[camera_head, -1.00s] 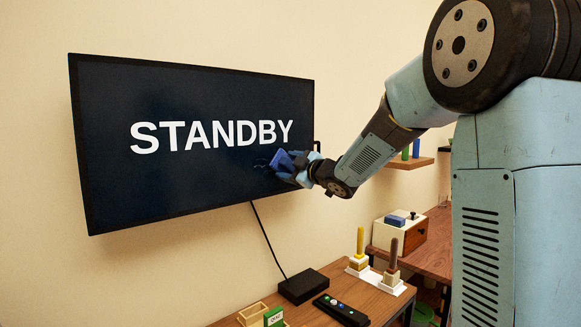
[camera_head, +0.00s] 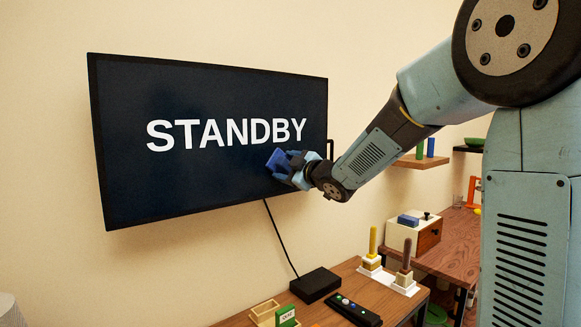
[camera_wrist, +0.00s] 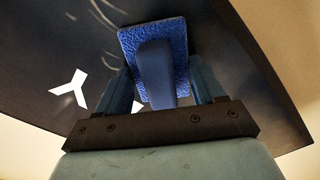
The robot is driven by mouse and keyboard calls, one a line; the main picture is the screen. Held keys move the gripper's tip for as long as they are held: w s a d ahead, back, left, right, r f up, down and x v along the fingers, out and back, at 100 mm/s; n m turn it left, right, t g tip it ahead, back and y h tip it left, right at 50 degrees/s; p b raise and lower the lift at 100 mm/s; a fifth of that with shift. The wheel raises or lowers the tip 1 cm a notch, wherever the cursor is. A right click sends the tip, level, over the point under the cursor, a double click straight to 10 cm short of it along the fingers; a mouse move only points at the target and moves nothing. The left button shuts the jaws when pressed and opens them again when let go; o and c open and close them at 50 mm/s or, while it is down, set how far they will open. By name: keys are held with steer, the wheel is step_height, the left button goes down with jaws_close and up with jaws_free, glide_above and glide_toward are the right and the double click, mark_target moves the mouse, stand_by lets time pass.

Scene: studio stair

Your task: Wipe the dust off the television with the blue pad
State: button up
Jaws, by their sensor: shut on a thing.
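The television (camera_head: 200,185) hangs on the wall, its dark screen reading STANDBY in white. My gripper (camera_head: 287,168) is at the lower right part of the screen, shut on the handle of the blue pad (camera_head: 277,159). In the wrist view my gripper (camera_wrist: 160,82) has one finger on each side of the handle, and the textured pad (camera_wrist: 126,45) faces the screen (camera_wrist: 40,60). I cannot tell whether the pad touches it. Pale curved dust streaks (camera_wrist: 66,78) show left of the pad and near the top, beside a white letter.
A shelf (camera_head: 418,161) is on the right wall. Open air lies beneath the screen.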

mark_target(269, 167)
steer(key=shift+s+a, duration=0.45)
steer(key=shift+a, duration=0.25)
steer(key=shift+s+a, duration=0.45)
steer(key=shift+a, duration=0.25)
steer(key=shift+s+a, duration=0.45)
steer(key=shift+a, duration=0.25)
steer(key=shift+r, duration=1.05)
steer(key=shift+w+d, duration=0.5)
steer(key=shift+d, duration=0.35)
steer(key=shift+w+d, duration=0.45)
steer(key=shift+d, duration=0.35)
steer(key=shift+d, duration=0.1)
steer(key=w+d, duration=0.6)
steer(key=d, duration=0.2)
steer(key=shift+w+d, duration=0.15)
steer(key=shift+d, duration=0.2)
steer(key=shift+f, duration=0.1)
steer(key=shift+s+a, duration=1.35)
steer(key=shift+a, duration=0.7)
steer(key=shift+s+a, duration=1.35)
steer(key=shift+a, duration=0.65)
steer(key=shift+s+a, duration=1.35)
steer(key=shift+a, duration=0.7)
